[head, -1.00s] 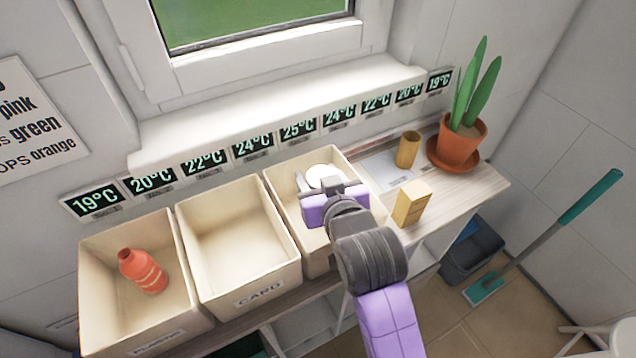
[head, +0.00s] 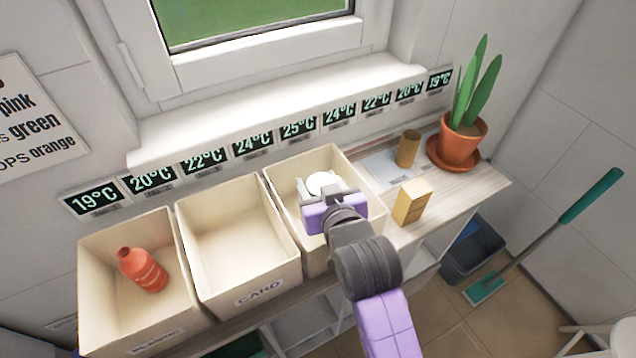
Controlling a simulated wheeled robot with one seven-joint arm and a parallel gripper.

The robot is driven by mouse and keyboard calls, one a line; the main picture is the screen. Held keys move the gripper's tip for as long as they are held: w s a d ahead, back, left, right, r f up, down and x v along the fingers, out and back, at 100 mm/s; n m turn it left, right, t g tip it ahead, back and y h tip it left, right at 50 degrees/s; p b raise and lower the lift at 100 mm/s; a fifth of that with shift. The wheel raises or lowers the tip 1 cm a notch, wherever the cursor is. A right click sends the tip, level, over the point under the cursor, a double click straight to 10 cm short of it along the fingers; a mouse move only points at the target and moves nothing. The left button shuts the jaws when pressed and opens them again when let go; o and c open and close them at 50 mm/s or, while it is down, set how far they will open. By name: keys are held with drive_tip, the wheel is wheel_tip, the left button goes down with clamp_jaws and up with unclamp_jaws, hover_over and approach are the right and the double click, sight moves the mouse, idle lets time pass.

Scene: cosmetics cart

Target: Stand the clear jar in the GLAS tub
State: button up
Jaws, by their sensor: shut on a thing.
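My gripper (head: 326,192) is over the rightmost cream tub (head: 352,163), reaching in from the front. It is shut on the jar (head: 320,183), of which only a white round top shows beyond the jaws. The jar's body is mostly hidden by my gripper, and I cannot tell whether it touches the tub's floor. The front label of this tub is hidden behind my arm; the two tubs to its left read CARD and PLASTIC.
The CARD tub (head: 250,285) is empty. The PLASTIC tub (head: 95,275) holds a red bottle (head: 142,270). To the right stand a tan box (head: 411,204), a brown cylinder (head: 407,149) and a potted plant (head: 460,148). Temperature displays line the wall behind.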

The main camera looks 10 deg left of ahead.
drive_tip(key=o, duration=1.5)
drive_tip(key=shift+s+d+f, duration=0.1)
drive_tip(key=shift+s+f, duration=0.05)
drive_tip(key=shift+f, duration=0.75)
drive_tip(key=shift+c, duration=0.2)
drive_tip(key=shift+r+p, duration=0.3)
drive_tip(key=shift+r, duration=0.3)
drive_tip(key=r+v, duration=0.1)
drive_tip(key=v, duration=1.1)
drive_tip(key=shift+b, duration=0.35)
drive_tip(key=shift+w+r, duration=0.1)
drive_tip(key=shift+w, duration=0.15)
